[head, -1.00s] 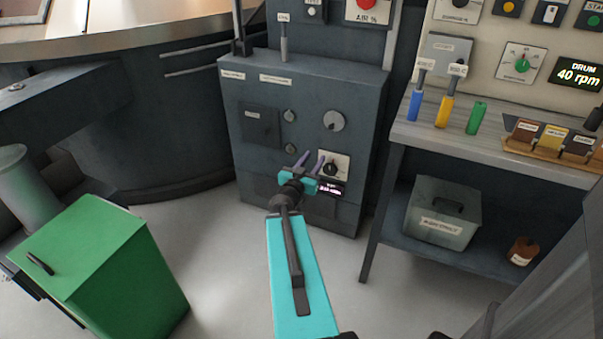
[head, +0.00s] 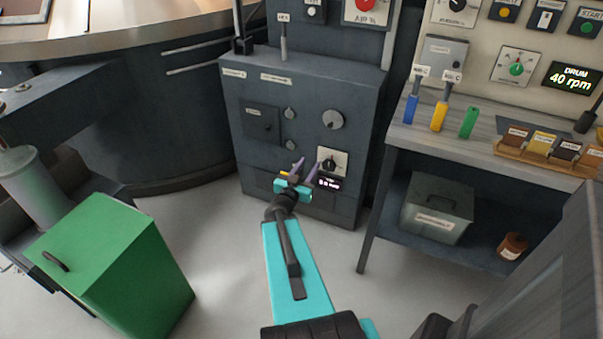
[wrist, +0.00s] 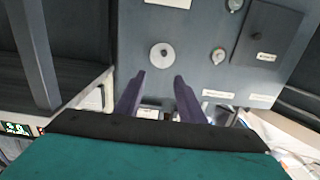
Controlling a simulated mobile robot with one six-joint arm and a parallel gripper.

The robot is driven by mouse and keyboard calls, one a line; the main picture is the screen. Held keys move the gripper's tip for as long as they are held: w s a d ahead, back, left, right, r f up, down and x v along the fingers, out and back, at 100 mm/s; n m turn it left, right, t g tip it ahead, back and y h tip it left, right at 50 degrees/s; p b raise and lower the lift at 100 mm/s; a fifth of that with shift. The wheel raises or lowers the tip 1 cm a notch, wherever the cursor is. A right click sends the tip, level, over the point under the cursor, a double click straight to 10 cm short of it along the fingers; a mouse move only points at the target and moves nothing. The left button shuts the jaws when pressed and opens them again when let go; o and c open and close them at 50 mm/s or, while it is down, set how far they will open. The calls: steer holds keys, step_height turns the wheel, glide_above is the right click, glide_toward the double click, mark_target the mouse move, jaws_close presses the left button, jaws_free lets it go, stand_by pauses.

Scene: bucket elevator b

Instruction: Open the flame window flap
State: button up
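The flame window flap looks to be the dark square plate (head: 261,123) on the left of the grey cabinet's front. It has a small label too blurred to read, and it lies flat against the panel. In the wrist view the panel appears upside down, with the flap (wrist: 268,38) at the upper right. My gripper (head: 306,168) is in front of the cabinet, lower and to the right of the flap, apart from it. In the wrist view its two purple fingers (wrist: 159,76) are spread with nothing between them.
The cabinet (head: 300,80) also carries two small knobs (head: 290,114) beside the flap, a round grey dial (head: 333,119) and a black knob on a white plate (head: 331,161). A green box (head: 110,255) stands left, a workbench (head: 480,150) right. The floor between is clear.

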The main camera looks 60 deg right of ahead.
steer(key=shift+s+a+p, duration=0.2)
steer(key=shift+a+p, duration=0.75)
steer(key=shift+p, duration=0.15)
steer(key=shift+s+a+p, duration=0.2)
steer(key=shift+a+p, duration=0.75)
steer(key=shift+p, duration=0.15)
steer(key=shift+s+a+p, duration=0.2)
steer(key=shift+a+p, duration=0.75)
steer(key=shift+p, duration=0.15)
steer(key=shift+a+f, duration=0.15)
jaws_close()
steer(key=s+a+f+n+g+y, duration=0.3)
steer(key=a+f+n+y, duration=0.15)
steer(key=a+f, duration=0.65)
steer(key=s+a+f+n+g+y, duration=0.25)
steer(key=a+f+y, duration=0.25)
steer(key=a+f, duration=0.55)
steer(key=s+a+f+n+g+y, duration=0.1)
steer(key=s+a+f+n+y, duration=0.1)
steer(key=a, duration=0.7)
steer(key=s+a+f+n+g+y, duration=0.1)
steer(key=s+a+n+y, duration=0.1)
steer(key=a, duration=0.8)
steer(key=s+a+f+n+g+y, duration=0.1)
steer(key=a+n+y, duration=0.3)
steer(key=a, duration=0.6)
steer(key=shift+s+f+n, duration=0.4)
steer(key=shift+f+n, duration=0.1)
steer(key=shift+f, duration=0.3)
